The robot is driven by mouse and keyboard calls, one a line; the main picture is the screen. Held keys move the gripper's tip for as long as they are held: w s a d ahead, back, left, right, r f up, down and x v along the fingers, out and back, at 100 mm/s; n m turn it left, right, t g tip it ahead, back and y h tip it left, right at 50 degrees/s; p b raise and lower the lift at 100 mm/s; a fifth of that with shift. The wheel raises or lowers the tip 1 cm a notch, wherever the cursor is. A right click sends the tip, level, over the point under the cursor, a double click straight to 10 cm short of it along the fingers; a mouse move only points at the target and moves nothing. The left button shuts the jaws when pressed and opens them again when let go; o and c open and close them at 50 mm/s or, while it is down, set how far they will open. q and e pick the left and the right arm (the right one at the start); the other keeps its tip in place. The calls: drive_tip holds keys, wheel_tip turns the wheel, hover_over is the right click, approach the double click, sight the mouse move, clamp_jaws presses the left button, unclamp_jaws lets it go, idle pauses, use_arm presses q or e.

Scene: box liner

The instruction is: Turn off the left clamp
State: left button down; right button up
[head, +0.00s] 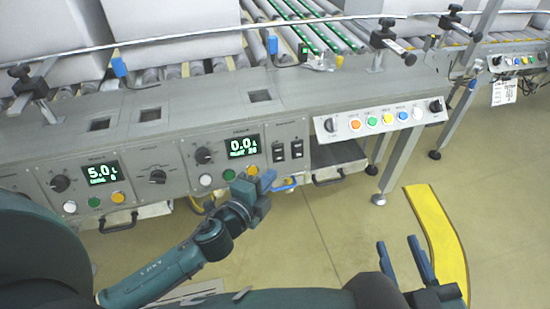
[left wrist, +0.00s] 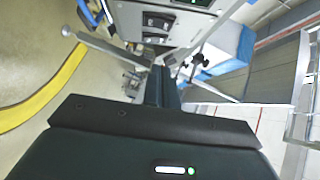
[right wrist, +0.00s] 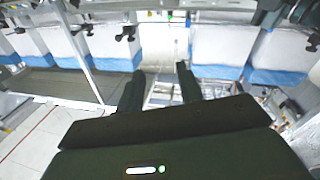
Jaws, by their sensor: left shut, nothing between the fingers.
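The grey control panel (head: 221,156) has two displays. The left display (head: 102,174) reads 5.0 and the right display (head: 243,146) reads 0.0. Each has a black knob beside it and white, green and orange buttons below. Contact cannot be told. My right gripper (head: 400,255) is open and empty, away from the panel.
A sloped white button panel (head: 380,118) stands to the right, with coloured buttons. Black clamp-like fittings (head: 392,40) stand along the conveyor (head: 300,30) with large white boxes (head: 45,25) behind. A yellow strip (head: 437,235) lies on open floor at right.

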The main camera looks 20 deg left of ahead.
sight(282, 149)
use_arm(q)
drive_tip(key=w, duration=0.2)
drive_tip(key=w+f+b, duration=0.1)
drive_tip(key=w, duration=0.4)
drive_tip(key=shift+w+a+f+b, duration=0.15)
drive_tip(key=shift+f+b, duration=0.1)
drive_tip(key=shift+b, duration=0.05)
drive_tip(key=shift+w+a+f, duration=0.1)
drive_tip(key=shift+w+a, duration=0.25)
drive_tip(key=shift+w, duration=0.25)
use_arm(e)
drive_tip(key=shift+s+a+n+t+y, duration=0.15)
drive_tip(key=shift+a+n+t+y, duration=0.15)
drive_tip(key=shift+a+y, duration=0.15)
drive_tip(key=shift+r, duration=0.15)
use_arm(q)
drive_tip(key=shift+a, duration=0.1)
use_arm(e)
drive_tip(key=shift+r, duration=0.1)
